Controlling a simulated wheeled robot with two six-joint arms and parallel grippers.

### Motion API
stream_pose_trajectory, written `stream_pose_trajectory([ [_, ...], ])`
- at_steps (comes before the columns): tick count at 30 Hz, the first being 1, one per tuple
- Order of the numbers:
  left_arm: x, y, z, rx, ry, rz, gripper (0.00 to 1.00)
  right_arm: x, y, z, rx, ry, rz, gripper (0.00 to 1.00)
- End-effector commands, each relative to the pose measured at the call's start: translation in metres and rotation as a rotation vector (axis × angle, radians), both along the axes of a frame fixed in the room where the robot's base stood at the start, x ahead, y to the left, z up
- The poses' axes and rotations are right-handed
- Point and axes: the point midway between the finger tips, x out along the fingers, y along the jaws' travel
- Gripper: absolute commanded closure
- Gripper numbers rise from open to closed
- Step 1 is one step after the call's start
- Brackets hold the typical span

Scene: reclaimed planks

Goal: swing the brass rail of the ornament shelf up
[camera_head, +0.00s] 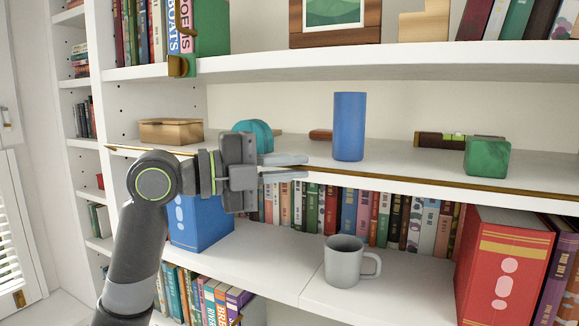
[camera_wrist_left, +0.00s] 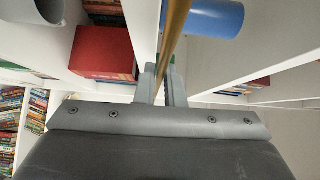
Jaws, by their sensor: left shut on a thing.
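The ornament shelf (camera_head: 400,163) is a white board across the middle of the head view. Its brass rail (camera_head: 430,182) runs low along the front edge, out to the left end and to the right side of the view. My left gripper (camera_head: 304,167) is shut on the rail from the front, left of the blue cylinder. In the left wrist view the rail (camera_wrist_left: 177,25) passes between the fingers of my left gripper (camera_wrist_left: 165,78). The gripped stretch is partly hidden by the fingers. My right gripper is not in view.
On the shelf stand a blue cylinder (camera_head: 349,127), a green block (camera_head: 487,157), a teal rounded thing (camera_head: 254,133) and a wooden box (camera_head: 171,131). Below are a grey mug (camera_head: 344,262), a blue binder (camera_head: 197,222) and a red binder (camera_head: 500,268). Another shelf (camera_head: 400,62) hangs above.

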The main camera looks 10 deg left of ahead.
Motion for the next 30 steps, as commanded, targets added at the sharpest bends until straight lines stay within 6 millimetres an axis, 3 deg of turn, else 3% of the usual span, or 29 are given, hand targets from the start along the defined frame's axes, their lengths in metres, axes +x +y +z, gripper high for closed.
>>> stream_pose_trajectory([
  [5,0.001,-0.001,0.008,0.013,0.043,-0.001,1.00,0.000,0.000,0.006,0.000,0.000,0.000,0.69],
  [15,0.009,-0.003,0.020,0.100,0.312,0.000,1.00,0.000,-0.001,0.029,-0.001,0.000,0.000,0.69],
  [26,0.009,-0.004,0.017,0.108,0.340,0.000,1.00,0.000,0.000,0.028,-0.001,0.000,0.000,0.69],
  [27,0.009,-0.004,0.017,0.108,0.340,0.000,0.87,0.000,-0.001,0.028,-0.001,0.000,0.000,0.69],
  [30,0.009,-0.003,0.017,0.109,0.341,0.000,0.74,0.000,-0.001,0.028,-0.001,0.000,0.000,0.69],
])
